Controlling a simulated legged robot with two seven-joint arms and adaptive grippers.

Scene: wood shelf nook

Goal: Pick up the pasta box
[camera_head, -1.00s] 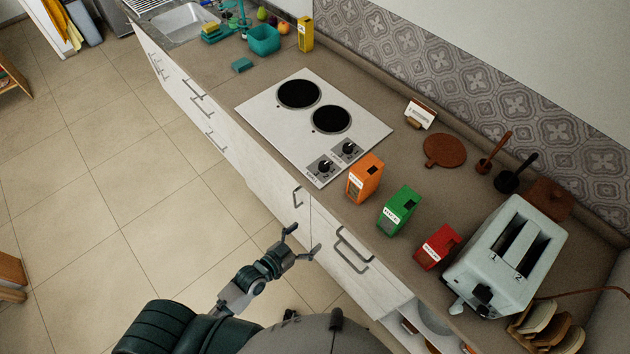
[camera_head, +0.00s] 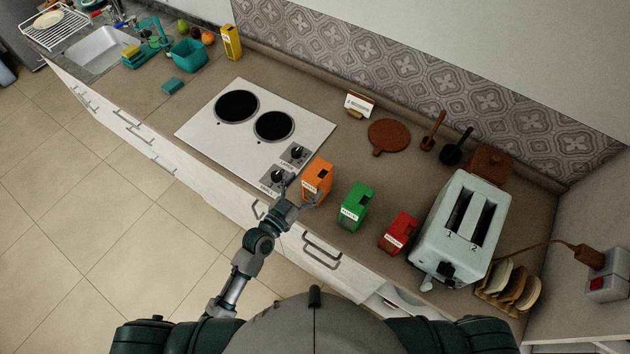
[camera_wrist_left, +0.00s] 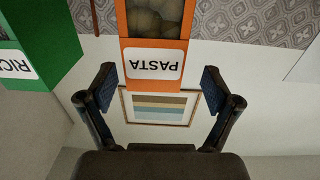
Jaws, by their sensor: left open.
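The orange pasta box (camera_head: 320,175) stands upright on the counter near its front edge, just right of the stove knobs. In the left wrist view the pasta box (camera_wrist_left: 155,50) shows upside down, with its PASTA label between and beyond the two fingertips. My left gripper (camera_head: 300,195) is open at the near side of the box. Its two fingers (camera_wrist_left: 158,88) are spread and hold nothing; I cannot tell whether they touch the box. My right gripper is not in view.
A green box (camera_head: 356,206) stands right of the pasta box, also in the left wrist view (camera_wrist_left: 40,45). A red box (camera_head: 398,232) and a toaster (camera_head: 462,228) stand further right. The stove (camera_head: 255,130) lies left. A round brown board (camera_head: 389,134) lies behind.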

